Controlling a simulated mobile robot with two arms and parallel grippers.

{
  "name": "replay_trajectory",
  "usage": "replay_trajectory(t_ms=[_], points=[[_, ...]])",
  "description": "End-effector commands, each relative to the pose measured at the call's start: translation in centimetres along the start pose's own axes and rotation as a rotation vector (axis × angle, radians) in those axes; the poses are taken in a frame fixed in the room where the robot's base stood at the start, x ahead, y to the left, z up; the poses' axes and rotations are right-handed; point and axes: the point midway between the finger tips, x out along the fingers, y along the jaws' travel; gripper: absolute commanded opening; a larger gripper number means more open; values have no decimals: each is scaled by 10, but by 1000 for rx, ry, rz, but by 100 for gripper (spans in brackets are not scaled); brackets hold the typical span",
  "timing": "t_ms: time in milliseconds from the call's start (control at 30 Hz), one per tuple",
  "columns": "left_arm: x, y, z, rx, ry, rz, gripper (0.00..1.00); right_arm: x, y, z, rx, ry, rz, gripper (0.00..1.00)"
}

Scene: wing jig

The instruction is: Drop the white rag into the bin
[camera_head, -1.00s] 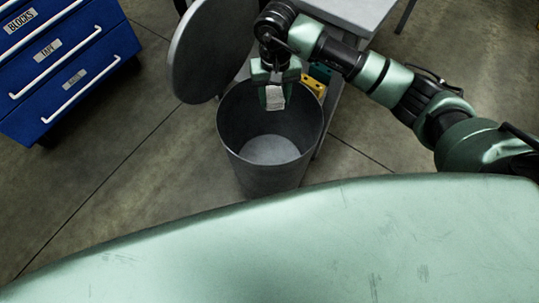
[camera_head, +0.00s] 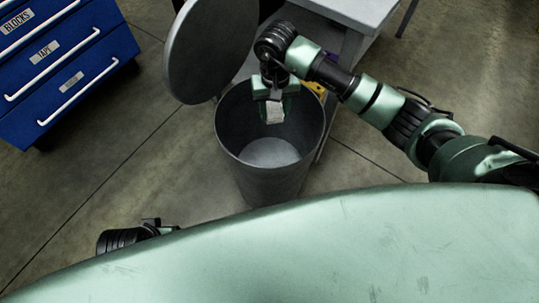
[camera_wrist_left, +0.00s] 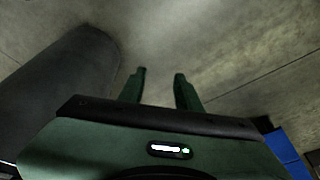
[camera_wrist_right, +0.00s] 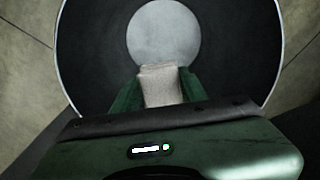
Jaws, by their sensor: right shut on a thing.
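The white rag (camera_head: 275,112) is a small pale cloth in my right gripper (camera_head: 273,108), which is shut on it. The rag also shows between the fingers in the right wrist view (camera_wrist_right: 160,86). The grey round bin (camera_head: 268,178) stands open on the floor, and its empty-looking inside and pale bottom show in the right wrist view (camera_wrist_right: 165,35). The rag hangs over the bin's opening, near its far rim in the head view. My left gripper (camera_wrist_left: 161,75) is open and empty, low beside the bin's dark side; in the head view only part of the left wrist shows.
The bin's round lid (camera_head: 208,48) stands tilted up behind the bin. A grey table (camera_head: 350,12) is at the back right, close to the bin. A blue drawer cabinet (camera_head: 90,85) stands at the left. The floor between cabinet and bin is clear.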

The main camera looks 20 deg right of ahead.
Motion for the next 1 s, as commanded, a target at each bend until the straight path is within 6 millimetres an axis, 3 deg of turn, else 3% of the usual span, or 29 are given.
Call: replay_trajectory(t_ms=[233, 267, 333, 367, 733, 833, 1000], points=[[-1, 0, 0, 0, 0, 0, 34, 0, 0, 0, 0, 0, 0, 5], [-1, 0, 0, 0, 0, 0, 34, 0, 0, 0, 0, 0, 0, 46], [-1, 0, 0, 0, 0, 0, 34, 0, 0, 0, 0, 1, 0, 65], [-1, 0, 0, 0, 0, 0, 34, 0, 0, 0, 0, 1, 0, 68], [-2, 0, 0, -1, 2, -1, 34, -5, 0, -1, 0, 2, 0, 68], [2, 0, -1, 0, 2, 0, 34, -19, 0, -2, 0, 5, -1, 68], [23, 2, 4, 3, -13, 3, 34, -49, 0, -2, -1, 5, 0, 68]])
